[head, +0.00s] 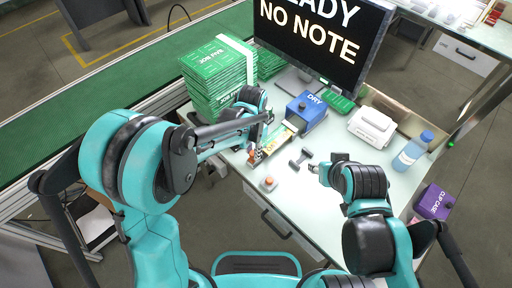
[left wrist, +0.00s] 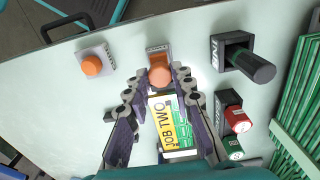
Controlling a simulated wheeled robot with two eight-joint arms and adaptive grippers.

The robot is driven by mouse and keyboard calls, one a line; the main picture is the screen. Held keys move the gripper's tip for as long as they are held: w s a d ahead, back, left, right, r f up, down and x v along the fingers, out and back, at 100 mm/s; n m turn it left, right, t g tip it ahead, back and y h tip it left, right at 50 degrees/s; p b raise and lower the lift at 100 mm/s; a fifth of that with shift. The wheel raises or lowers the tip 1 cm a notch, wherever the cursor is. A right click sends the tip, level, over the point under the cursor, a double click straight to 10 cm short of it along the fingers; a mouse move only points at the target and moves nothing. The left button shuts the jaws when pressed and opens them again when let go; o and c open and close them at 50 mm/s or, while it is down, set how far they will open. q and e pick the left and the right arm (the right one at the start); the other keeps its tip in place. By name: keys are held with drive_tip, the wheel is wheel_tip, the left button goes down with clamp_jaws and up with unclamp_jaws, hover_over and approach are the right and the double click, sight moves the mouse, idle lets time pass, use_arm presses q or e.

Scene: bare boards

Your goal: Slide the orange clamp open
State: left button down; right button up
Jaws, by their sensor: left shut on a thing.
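The orange clamp (left wrist: 158,54) has a rounded orange knob and stands at the head of a yellow and green card marked "JOB TWO" (left wrist: 170,125). In the head view the orange clamp (head: 255,158) is small and partly covered by my gripper. My left gripper (left wrist: 156,78) has its fingertips on both sides of the knob and is shut on it. It also shows in the head view (head: 261,147), low over the table. My right gripper (head: 315,169) hovers over the table at right; its finger gap is too small to judge.
An orange button on a grey box (head: 268,183) sits near the front edge. A blue "DRY" box (head: 307,112) stands behind the card.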

use_arm(q)
drive_tip(key=shift+s+a, duration=0.7)
drive_tip(key=shift+a, duration=0.05)
drive_tip(key=c, duration=1.3)
unclamp_jaws()
drive_tip(key=shift+r, duration=0.25)
wheel_tip(320, 180, up, 12)
drive_tip(key=shift+f, duration=0.25)
